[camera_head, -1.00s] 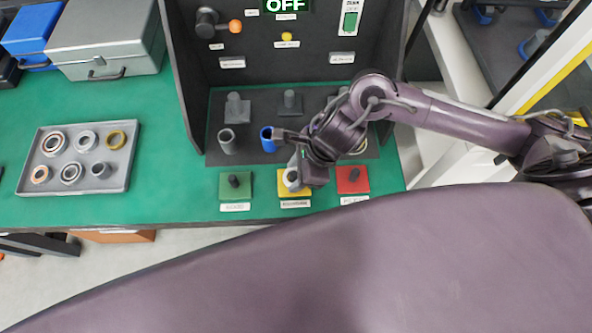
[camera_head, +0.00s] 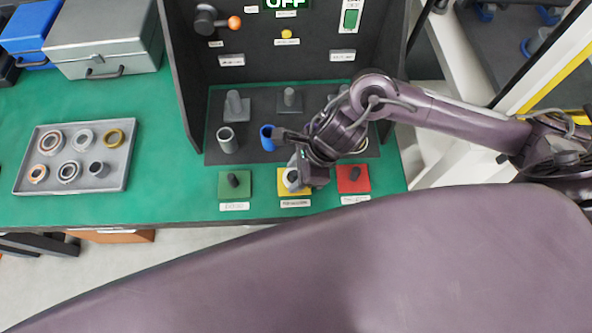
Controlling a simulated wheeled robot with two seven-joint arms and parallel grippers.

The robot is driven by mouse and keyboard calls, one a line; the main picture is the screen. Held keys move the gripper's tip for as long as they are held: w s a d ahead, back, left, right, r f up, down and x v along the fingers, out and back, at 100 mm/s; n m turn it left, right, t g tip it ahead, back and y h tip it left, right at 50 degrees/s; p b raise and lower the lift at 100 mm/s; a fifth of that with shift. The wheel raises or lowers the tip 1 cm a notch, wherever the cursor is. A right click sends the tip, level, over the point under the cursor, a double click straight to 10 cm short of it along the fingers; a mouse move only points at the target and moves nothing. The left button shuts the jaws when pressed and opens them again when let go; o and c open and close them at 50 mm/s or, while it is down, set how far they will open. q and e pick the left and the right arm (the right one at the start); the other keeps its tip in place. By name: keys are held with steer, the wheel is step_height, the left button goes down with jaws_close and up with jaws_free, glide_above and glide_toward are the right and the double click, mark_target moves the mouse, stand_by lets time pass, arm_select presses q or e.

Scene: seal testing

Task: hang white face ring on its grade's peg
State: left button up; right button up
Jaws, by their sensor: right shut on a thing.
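My right gripper (camera_head: 296,178) is over the yellow peg base (camera_head: 282,190), shut on the white face ring (camera_head: 290,181), a pale ring mostly hidden by the gripper. The ring is at the yellow base's peg; I cannot tell whether it is around the peg or just above it. The green base (camera_head: 223,190) with its bare dark peg (camera_head: 233,180) stands to the left. The red base (camera_head: 346,186) with its bare peg (camera_head: 354,173) stands to the right. Each base has a white label in front, too small to read. My left gripper is not in view.
A grey tray (camera_head: 127,160) with several rings lies on the green table at left. Toolboxes (camera_head: 105,38) stand at the back left. Green table between tray and pegs is clear.

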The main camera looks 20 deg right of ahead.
steer(key=shift+f, duration=0.15)
steer(key=o, duration=1.2)
step_height(320, 180, up, 9)
steer(key=p, duration=0.6)
